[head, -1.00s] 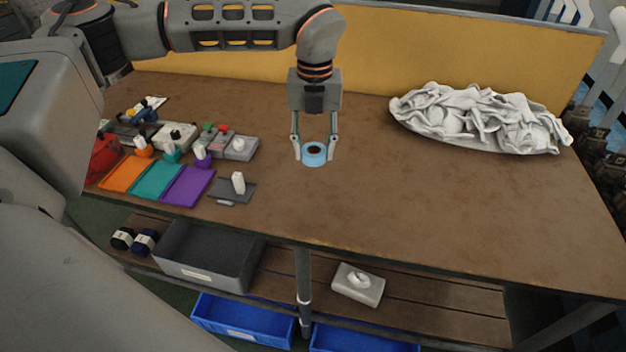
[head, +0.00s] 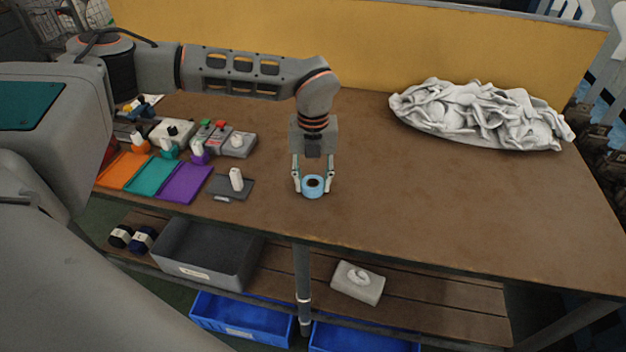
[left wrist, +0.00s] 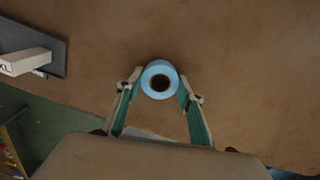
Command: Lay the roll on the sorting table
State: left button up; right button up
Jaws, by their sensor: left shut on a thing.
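The roll (head: 313,191) is a small light-blue ring with a dark hollow core. My left gripper (head: 313,187) points down and is shut on it, one finger on each side. In the left wrist view the roll (left wrist: 146,83) sits between the fingertips of the gripper (left wrist: 160,88), its open end facing the camera. The sorting table (head: 420,210) is a brown top, and the roll is over its front middle part. I cannot tell whether the roll touches the tabletop. My right gripper is not in view.
Orange, teal and purple mats (head: 184,184) and a dark grey plate (head: 232,190) with a white block lie to the left. A heap of white cloth (head: 480,115) lies back right. The table's front edge is close to the roll. The table's right half is mostly clear.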

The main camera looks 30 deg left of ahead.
aim_at(313, 183)
pick_arm(q)
jog(key=shift+f, duration=0.1)
jog(key=o, duration=0.9)
jog(key=shift+o, duration=1)
notch_tip(313, 183, up, 12)
jog(key=p, duration=0.1)
